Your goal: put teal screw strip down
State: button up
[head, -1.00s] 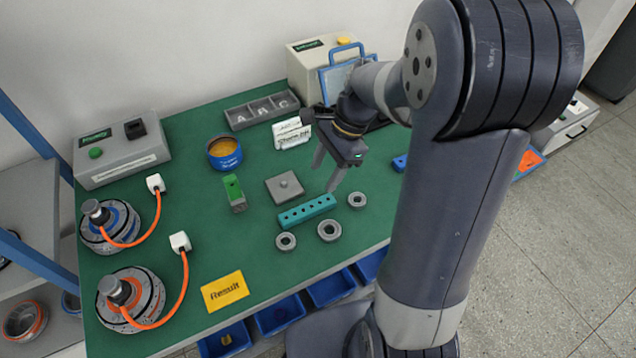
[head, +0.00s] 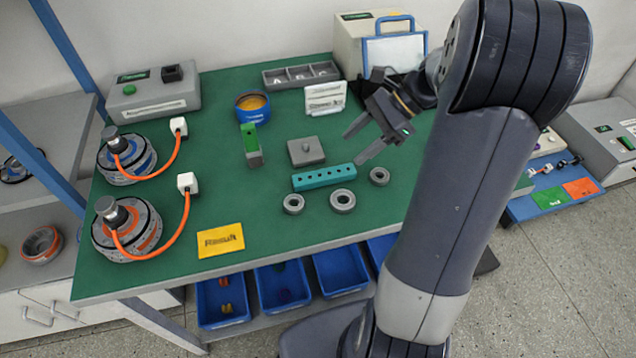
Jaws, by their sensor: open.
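The teal screw strip (head: 323,177) lies flat on the green table mat (head: 255,218), a bar with a row of dark holes along it. My gripper (head: 357,147) is open and empty. Its two fingers point down and to the left, above and behind the right half of the strip, apart from it as far as I can see.
Metal rings (head: 342,200) lie in front of the strip and a grey block (head: 306,151) behind it. A green-and-grey block (head: 251,145) stands to the left. Two hub motors (head: 127,228) with orange cables fill the left side. The mat around the yellow card (head: 221,239) is mostly clear.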

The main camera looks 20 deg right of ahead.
aim_at(326, 173)
jog(key=b+x, duration=0.1)
jog(key=x, duration=0.8)
jog(key=shift+s+f, duration=0.1)
jog(key=shift+f, duration=0.05)
jog(key=c, duration=1.2)
notch_tip(326, 173, up, 10)
jog(key=p, duration=0.2)
jog(key=w+a+r+m+t+h+p, duration=0.1)
jog(key=w+m+t+h+p, duration=0.5)
jog(key=w+m, duration=0.5)
jog(key=m+t+p, duration=0.2)
jog(key=m, duration=0.1)
jog(key=shift+w+m+t+p, duration=0.3)
jog(key=shift+w, duration=0.05)
